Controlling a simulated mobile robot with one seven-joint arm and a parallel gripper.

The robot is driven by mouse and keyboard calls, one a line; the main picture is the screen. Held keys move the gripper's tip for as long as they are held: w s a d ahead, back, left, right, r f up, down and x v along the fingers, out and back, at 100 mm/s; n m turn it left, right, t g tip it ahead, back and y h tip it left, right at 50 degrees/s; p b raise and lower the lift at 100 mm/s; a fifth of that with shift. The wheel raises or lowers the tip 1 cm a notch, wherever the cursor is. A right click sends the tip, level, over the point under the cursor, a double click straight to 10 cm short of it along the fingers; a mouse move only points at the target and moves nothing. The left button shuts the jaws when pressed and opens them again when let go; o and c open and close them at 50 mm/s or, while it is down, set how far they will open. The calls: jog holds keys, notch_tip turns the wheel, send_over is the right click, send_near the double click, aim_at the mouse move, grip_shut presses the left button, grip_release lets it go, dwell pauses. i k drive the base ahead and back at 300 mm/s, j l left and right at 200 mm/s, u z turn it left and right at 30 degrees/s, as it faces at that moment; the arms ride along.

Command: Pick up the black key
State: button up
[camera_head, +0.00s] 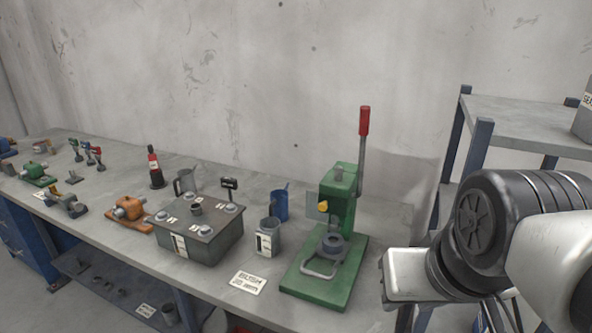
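A small black upright piece with a flat, T-like head and pale lettering (229,184) stands at the back right of a grey-green metal box (185,246). It looks like the black key, but it is too small to be certain. Its lower end meets the box top or passes behind its edge; I cannot tell which. My arm fills the right side of the view, well to the right of this piece. The fingers of my gripper do not show.
A green press (320,281) with a red-tipped lever stands between the box and my arm. A grey mug (268,240) and a blue cup (279,205) stand beside the box. An orange device (129,208) is left of it. A grey shelf (530,125) stands behind my arm.

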aim_at(231, 184)
jog(key=i+j+z, duration=0.25)
jog(key=j, duration=0.25)
jog(key=j+z, duration=0.25)
jog(key=j, duration=0.3)
jog(key=i+j+z, duration=0.1)
jog(key=j, duration=1.3)
jog(key=i+j+z, duration=0.1)
jog(key=j, duration=1.35)
